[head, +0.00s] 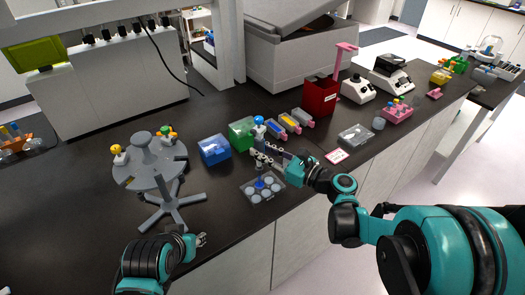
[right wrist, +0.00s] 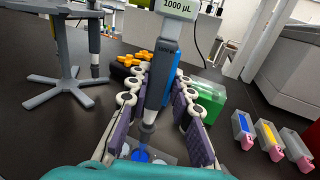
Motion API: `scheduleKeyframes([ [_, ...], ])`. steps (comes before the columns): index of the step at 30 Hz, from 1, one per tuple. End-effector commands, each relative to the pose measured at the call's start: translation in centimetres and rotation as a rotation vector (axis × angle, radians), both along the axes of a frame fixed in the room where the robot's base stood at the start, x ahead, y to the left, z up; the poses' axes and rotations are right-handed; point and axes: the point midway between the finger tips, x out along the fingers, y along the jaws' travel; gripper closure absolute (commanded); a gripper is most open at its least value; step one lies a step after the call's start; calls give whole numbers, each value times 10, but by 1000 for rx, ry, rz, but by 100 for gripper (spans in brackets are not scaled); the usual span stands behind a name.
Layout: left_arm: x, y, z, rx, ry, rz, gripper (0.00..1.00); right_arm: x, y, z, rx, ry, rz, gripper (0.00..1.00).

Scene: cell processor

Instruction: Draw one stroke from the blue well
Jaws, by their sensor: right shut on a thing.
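My right gripper (head: 266,160) is shut on a grey and blue pipette (right wrist: 166,62) marked 1000 µL. The pipette's blue top (head: 259,120) shows above the fingers in the head view. It stands about upright over a clear multi-well plate (head: 247,193). The blue well (head: 261,184) is under the pipette; its blue also shows below the pipette's lower end in the right wrist view (right wrist: 140,155). I cannot tell whether the tip is inside the well. My left gripper (head: 201,241) is low at the bench's front edge, away from the plate; its opening is unclear.
A grey carousel stand (head: 143,168) is left of the plate. A blue box (head: 214,150), a green box (head: 241,133) and several coloured tubs (head: 290,123) stand behind. A clear tray (head: 356,137) lies to the right.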

Motion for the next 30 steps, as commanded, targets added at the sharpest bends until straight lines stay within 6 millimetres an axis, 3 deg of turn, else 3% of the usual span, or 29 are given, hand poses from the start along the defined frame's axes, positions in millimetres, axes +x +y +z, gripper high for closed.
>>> scheduleKeyframes([
  [13,0,0,6,0,0,0,65,0,0,7,0,0,0,87],
  [17,0,0,27,0,0,0,65,0,0,32,0,0,0,87],
  [27,0,0,94,0,0,0,65,0,0,117,0,0,0,87],
  [30,0,0,98,0,0,0,65,0,0,123,0,0,0,87],
])
